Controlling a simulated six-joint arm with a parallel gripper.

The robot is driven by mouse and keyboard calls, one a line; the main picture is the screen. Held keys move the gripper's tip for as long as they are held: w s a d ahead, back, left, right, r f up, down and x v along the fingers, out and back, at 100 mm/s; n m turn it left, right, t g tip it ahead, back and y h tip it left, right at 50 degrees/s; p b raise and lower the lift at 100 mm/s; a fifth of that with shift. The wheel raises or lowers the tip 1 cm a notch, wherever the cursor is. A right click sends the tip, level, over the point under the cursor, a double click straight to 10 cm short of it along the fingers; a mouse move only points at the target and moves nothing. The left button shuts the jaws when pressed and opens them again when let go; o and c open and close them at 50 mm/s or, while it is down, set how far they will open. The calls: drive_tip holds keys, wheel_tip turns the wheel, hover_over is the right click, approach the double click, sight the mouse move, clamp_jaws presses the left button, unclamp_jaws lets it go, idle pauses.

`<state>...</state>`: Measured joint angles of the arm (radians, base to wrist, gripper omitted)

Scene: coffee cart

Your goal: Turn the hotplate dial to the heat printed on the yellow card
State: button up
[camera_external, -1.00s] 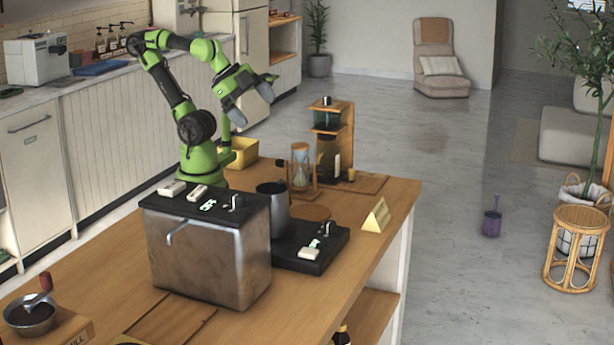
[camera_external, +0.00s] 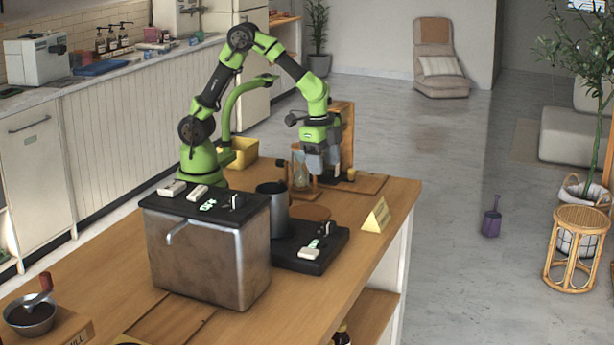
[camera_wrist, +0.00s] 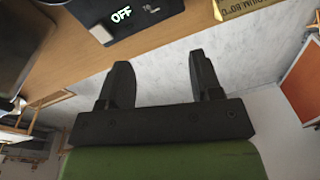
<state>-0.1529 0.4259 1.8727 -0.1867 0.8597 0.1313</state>
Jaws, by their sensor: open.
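The hotplate (camera_external: 300,262) is a low black unit with a metal pitcher (camera_external: 273,205) on it. Its front right has a white switch (camera_external: 309,253), a small green display and a dial (camera_external: 328,229). In the wrist view, the hotplate's corner (camera_wrist: 160,14) shows at the top with a green OFF. The yellow card (camera_external: 376,216) stands folded to the hotplate's right. In the wrist view (camera_wrist: 240,6) it is cut off, its print seeming to end in "DIUM 80°C". My gripper (camera_external: 320,170) is open and empty, pointing down beyond the hotplate, apart from dial and card.
A steel box with a black control top (camera_external: 207,250) stands left of the hotplate. An hourglass (camera_external: 300,168) and a wooden coffee stand (camera_external: 342,130) are close to my gripper. A yellow bin (camera_external: 240,152) sits behind. The table's right edge is beyond the card.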

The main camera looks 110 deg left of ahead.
drive_tip(key=g, duration=0.1)
hover_over(330, 222)
wheel_tip(330, 222, down, 5)
wheel_tip(330, 222, down, 10)
drive_tip(key=shift+f, duration=0.2)
drive_tip(key=c, duration=0.9)
drive_tip(key=m, duration=0.5)
drive_tip(key=shift+m, duration=0.4)
drive_tip(key=m, duration=0.5)
drive_tip(key=shift+m, duration=0.3)
